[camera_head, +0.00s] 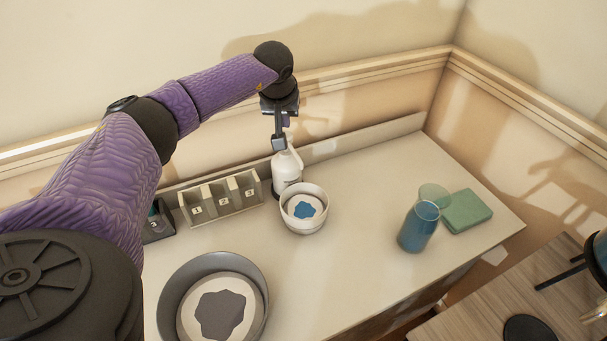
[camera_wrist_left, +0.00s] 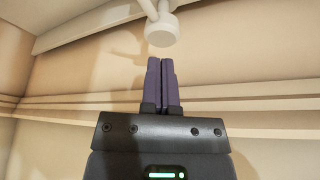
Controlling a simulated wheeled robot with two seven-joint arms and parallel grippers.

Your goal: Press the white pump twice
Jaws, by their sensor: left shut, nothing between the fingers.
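The white pump (camera_head: 287,168) is a white bottle with a pump head, upright near the back edge of the counter. My left gripper (camera_head: 279,143) points down right over the pump's top, with its fingers shut and empty. The fingers partly hide the pump head in the head view. In the left wrist view a round white pump head (camera_wrist_left: 162,31) shows just beyond the shut fingertips (camera_wrist_left: 161,62). Whether they touch it, I cannot tell. My right gripper is in neither view.
A white bowl (camera_head: 304,223) stands right in front of the pump. A numbered holder (camera_head: 222,203) is to its left, a grey bowl (camera_head: 168,295) at the front left. A blue cup (camera_head: 418,228) and green sponge (camera_head: 467,211) are to the right. The counter's middle right is clear.

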